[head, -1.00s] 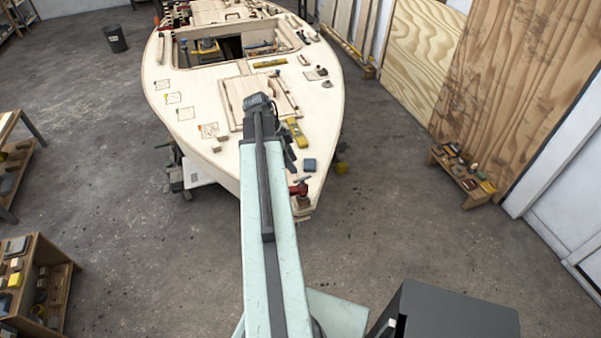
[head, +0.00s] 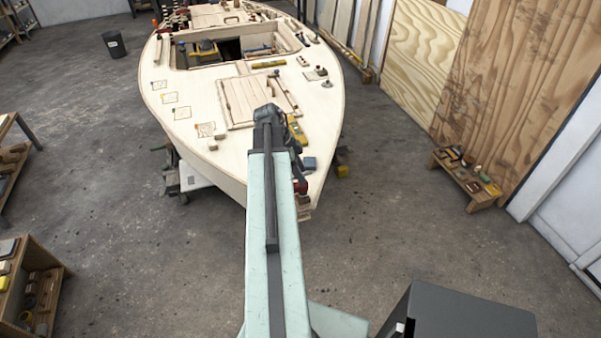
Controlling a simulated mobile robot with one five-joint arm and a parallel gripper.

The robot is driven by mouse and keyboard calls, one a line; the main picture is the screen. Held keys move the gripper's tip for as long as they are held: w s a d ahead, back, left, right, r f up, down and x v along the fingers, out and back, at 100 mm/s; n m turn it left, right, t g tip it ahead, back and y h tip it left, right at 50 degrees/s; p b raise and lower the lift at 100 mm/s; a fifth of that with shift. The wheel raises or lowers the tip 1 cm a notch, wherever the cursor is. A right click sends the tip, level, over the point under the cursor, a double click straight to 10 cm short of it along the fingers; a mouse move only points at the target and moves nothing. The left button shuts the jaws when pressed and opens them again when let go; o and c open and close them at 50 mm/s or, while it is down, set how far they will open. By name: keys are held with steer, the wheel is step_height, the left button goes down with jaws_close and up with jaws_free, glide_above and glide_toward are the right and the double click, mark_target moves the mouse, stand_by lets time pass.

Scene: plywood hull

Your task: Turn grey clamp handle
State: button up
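A red clamp (head: 301,187) sits at the near tip of the pale plywood hull (head: 229,165), just right of my arm. Its grey handle showed earlier on top; now I cannot make it out. My gripper (head: 298,174) is a small dark shape hanging from the wrist at the end of my pale green arm. It is at or just above the clamp. Whether it touches the handle is too small to tell. My arm hides part of the clamp, and the fingers do not show clearly.
A small wooden bench (head: 466,182) with blocks stands at the right. A shelf unit (head: 35,290) stands at the lower left.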

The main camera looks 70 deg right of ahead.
jaws_close()
stand_by(1.0)
steer(key=shift+o, duration=1)
jaws_free()
steer(key=shift+r, duration=0.1)
steer(key=p+v, duration=0.7)
steer(key=shift+w+r, duration=0.2)
steer(key=shift+r, duration=0.05)
